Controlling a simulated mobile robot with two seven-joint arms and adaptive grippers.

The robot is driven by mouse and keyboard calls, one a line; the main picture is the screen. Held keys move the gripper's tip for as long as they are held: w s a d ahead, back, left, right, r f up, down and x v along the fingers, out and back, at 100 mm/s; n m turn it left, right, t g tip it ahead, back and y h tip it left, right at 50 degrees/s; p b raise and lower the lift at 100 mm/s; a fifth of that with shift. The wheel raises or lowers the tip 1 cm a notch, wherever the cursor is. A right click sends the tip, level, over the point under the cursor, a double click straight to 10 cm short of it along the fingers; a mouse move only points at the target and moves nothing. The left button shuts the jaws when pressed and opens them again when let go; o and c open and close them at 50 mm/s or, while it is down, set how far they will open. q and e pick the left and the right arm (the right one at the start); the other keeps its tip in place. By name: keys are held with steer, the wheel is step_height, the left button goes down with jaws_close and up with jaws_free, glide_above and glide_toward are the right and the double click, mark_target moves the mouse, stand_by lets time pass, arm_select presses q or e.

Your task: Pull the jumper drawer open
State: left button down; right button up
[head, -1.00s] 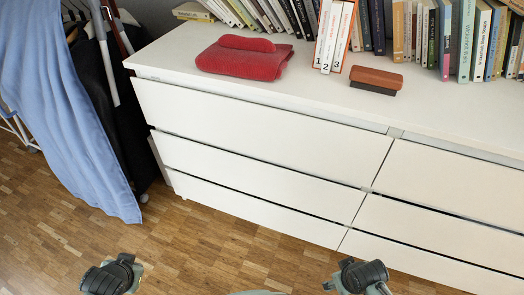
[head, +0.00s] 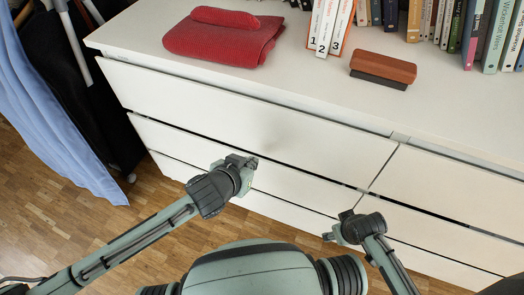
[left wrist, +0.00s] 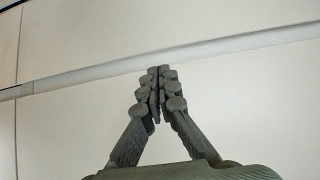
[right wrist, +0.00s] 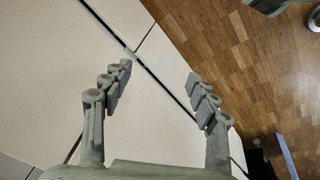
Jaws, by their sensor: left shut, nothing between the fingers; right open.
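The white dresser (head: 455,105) has wide drawers in two columns, all looking closed; no label marks the jumper drawer. The left column's top drawer (head: 235,112) lies below a red folded jumper-like cloth (head: 225,42). My left gripper (head: 250,161) is in front of the left column's middle drawer (head: 300,185). In the left wrist view its fingers (left wrist: 161,72) are shut and empty, tips by a pale horizontal gap between panels; contact cannot be told. My right gripper (head: 334,226) is lower, near the column seam. In the right wrist view its fingers (right wrist: 159,75) are open and empty.
Books (head: 332,25) and a brown brush (head: 383,67) stand on the dresser top. A blue cloth (head: 50,140) and dark garments hang at the left. Wooden floor (head: 60,215) is clear at the lower left.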

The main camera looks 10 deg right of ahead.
arm_select(q)
steer(key=shift+b+x, duration=0.5)
steer(key=shift+x, duration=3.7)
arm_select(e)
steer(key=shift+w+r, duration=0.15)
steer(key=shift+r, duration=1)
arm_select(q)
steer(key=shift+a, duration=0.1)
